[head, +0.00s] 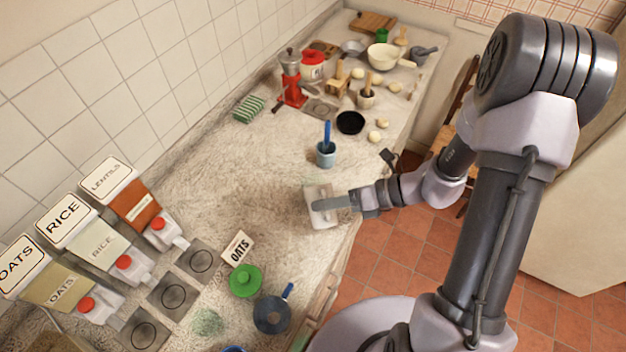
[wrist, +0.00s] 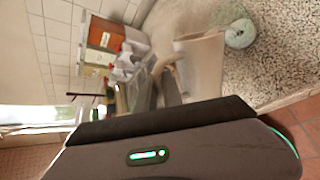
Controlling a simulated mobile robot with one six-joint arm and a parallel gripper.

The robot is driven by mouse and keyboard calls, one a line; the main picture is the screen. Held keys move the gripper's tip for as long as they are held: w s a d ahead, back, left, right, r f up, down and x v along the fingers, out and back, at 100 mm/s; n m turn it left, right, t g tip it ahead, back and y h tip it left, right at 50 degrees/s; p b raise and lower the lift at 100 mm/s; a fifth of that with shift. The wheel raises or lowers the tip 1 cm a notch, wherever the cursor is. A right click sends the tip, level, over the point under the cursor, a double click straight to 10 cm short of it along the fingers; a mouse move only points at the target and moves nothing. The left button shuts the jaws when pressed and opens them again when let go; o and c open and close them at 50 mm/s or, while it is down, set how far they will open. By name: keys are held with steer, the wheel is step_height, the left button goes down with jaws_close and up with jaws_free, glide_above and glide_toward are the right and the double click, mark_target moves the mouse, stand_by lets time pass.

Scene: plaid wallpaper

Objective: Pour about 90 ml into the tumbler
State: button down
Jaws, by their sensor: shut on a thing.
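My gripper (head: 330,203) is shut on a pale jug (head: 320,216) above the counter near its front edge. In the wrist view the jug (wrist: 203,60) shows ahead of the dark jaws, its handle towards them. Its fill level cannot be made out. A clear greenish tumbler (wrist: 240,33) stands on the counter close beside the jug in the wrist view. In the head view it shows only faintly (head: 311,183), just behind the jug. I cannot tell whether liquid is in it or flowing.
A blue cup with a blue-handled tool (head: 326,155) stands behind. The green lid (head: 243,281), OATS card (head: 238,248) and blue pan (head: 272,314) lie front left. Labelled dispensers (head: 125,265) line the wall. Crowded kitchenware fills the far end. The counter's middle is clear.

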mark_target(323, 192)
steer(key=shift+w+a+r+m+g+p, duration=0.2)
steer(key=shift+w+r+m+g+p, duration=0.8)
steer(key=shift+p, duration=2.4)
steer(key=shift+w+r+n, duration=0.1)
steer(key=shift+w+n, duration=0.05)
steer(key=shift+n, duration=0.15)
steer(key=f+b, duration=0.1)
steer(key=b, duration=0.1)
steer(key=s+f+t+b, duration=0.1)
steer(key=f+b, duration=0.1)
steer(key=b, duration=0.1)
steer(key=shift+d+n, duration=0.1)
steer(key=shift+n, duration=0.2)
steer(key=s+f+t+b, duration=0.1)
steer(key=b, duration=0.3)
steer(key=shift+s+d+f+n, duration=0.15)
steer(key=shift+n, duration=0.25)
steer(key=shift+s+r, duration=0.3)
steer(key=shift+r, duration=0.4)
steer(key=f+b, duration=0.1)
steer(key=b, duration=0.1)
steer(key=f+n+t+b, duration=0.1)
steer(key=b, duration=0.1)
steer(key=shift+s+d+f+y+b, duration=0.1)
steer(key=shift+s+f+y+b, duration=0.2)
steer(key=shift+s+b, duration=0.1)
steer(key=s+f+n+t+b, duration=0.1)
steer(key=b, duration=0.2)
steer(key=shift+y, duration=0.3)
steer(key=shift+r, duration=0.2)
